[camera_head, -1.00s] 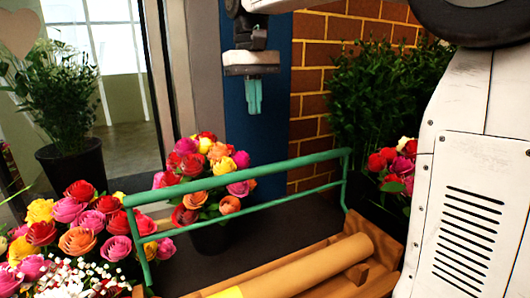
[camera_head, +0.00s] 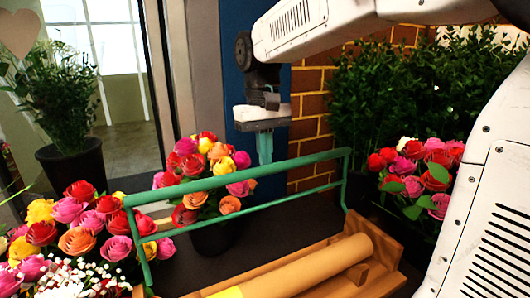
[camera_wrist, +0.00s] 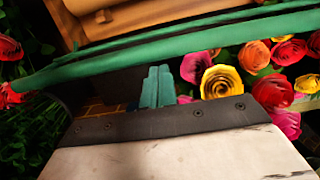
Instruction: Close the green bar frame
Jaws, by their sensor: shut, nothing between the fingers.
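The green bar frame (camera_head: 240,177) stands raised in the head view, with two long rails between side arms at the wooden stand. Its upper rail also crosses the wrist view (camera_wrist: 190,42). My gripper (camera_head: 265,158) points down behind the upper rail, right of the frame's middle, its teal fingers together and empty. Whether the fingertips touch the frame cannot be told.
The wooden stand (camera_head: 388,247) holds a brown paper roll (camera_head: 312,268) in front of the frame. Rose bouquets stand behind the frame (camera_head: 208,165), at the left (camera_head: 85,222) and at the right (camera_head: 415,165). A brick wall (camera_head: 308,105) and leafy plants (camera_head: 375,95) are behind.

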